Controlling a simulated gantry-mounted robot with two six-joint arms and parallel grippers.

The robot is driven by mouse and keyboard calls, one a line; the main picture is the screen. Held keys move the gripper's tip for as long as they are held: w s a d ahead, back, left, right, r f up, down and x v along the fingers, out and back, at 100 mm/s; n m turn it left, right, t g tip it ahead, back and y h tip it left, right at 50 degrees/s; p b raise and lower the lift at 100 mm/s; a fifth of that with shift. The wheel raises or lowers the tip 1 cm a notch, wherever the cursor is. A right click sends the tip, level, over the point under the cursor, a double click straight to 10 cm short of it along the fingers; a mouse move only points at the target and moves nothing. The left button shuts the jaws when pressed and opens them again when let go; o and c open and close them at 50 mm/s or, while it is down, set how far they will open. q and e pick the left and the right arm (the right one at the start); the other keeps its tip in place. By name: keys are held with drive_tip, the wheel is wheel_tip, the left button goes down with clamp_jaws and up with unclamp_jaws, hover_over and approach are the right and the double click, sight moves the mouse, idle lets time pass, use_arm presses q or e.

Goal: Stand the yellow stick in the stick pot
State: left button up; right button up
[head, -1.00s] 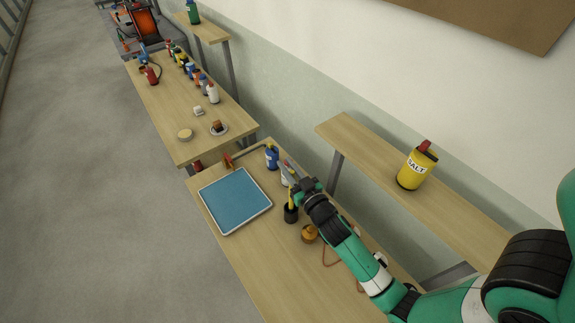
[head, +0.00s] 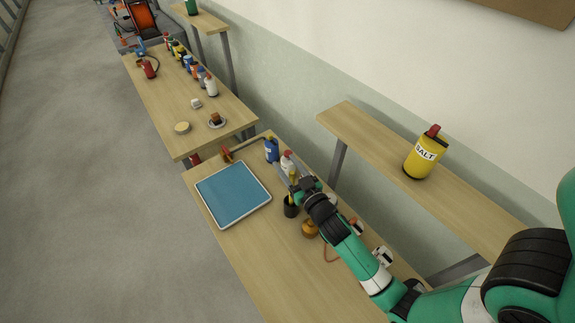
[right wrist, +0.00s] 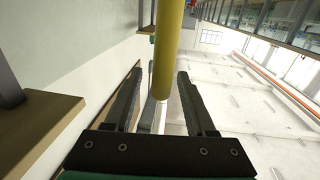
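The yellow stick (head: 293,178) stands roughly upright at the black stick pot (head: 291,207), its lower part seeming to be inside the pot's mouth. In the right wrist view, which is upside down, the stick (right wrist: 167,45) shows large between the two fingers, with a gap on each side and its free end visible. My right gripper (head: 291,181) is open around or just beside the stick's upper part. The pot does not show in the right wrist view. My left gripper is not in view.
A blue tray (head: 234,222) lies left of the pot. A blue bottle (head: 271,151) and a white bottle (head: 288,162) stand behind. An amber pot (head: 310,228) is close to the right. A yellow salt tin (head: 424,155) stands on the wall shelf (head: 362,135). The front table area is clear.

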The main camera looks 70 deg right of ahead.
drive_tip(key=b+v, duration=0.3)
drive_tip(key=v, duration=0.8)
drive_tip(key=shift+s, duration=0.3)
drive_tip(key=shift+a, duration=0.15)
idle(0.4)
